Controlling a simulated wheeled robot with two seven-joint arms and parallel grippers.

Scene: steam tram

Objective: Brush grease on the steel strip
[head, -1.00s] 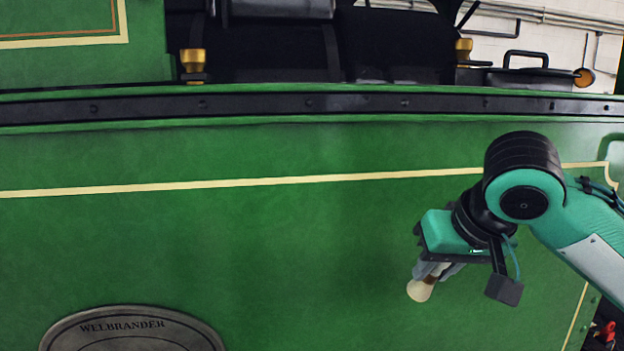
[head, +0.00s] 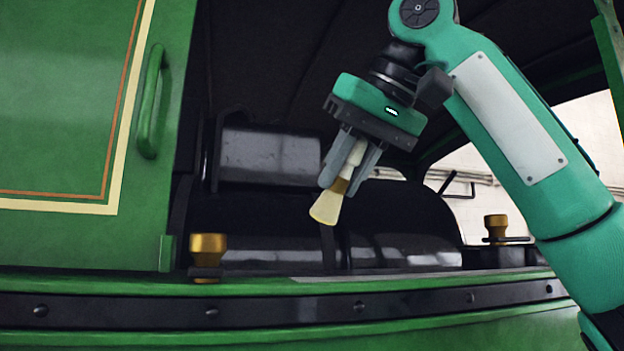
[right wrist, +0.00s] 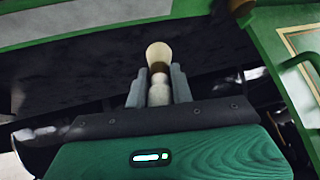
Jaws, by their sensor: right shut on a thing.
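My right gripper (head: 345,180) is shut on a brush (head: 327,208) with pale bristles, a brown-gold ferrule and a light handle. The bristles point down and slightly left in the head view. The brush also shows between the fingers in the right wrist view (right wrist: 158,53). A long dark metal strip (head: 270,309) with rivet heads runs along the tram's green side, low in the head view. The brush is above it in the picture and looks clear of it. I cannot make out any grease on the strip or bristles. My left gripper is not in view.
Two brass cups (head: 207,252) (head: 496,226) stand along the green ledge (head: 100,282). A green panel with a handle (head: 152,100) is at the left. Dark cylindrical shapes (head: 270,157) fill the opening behind the brush. The space left of the brush is open.

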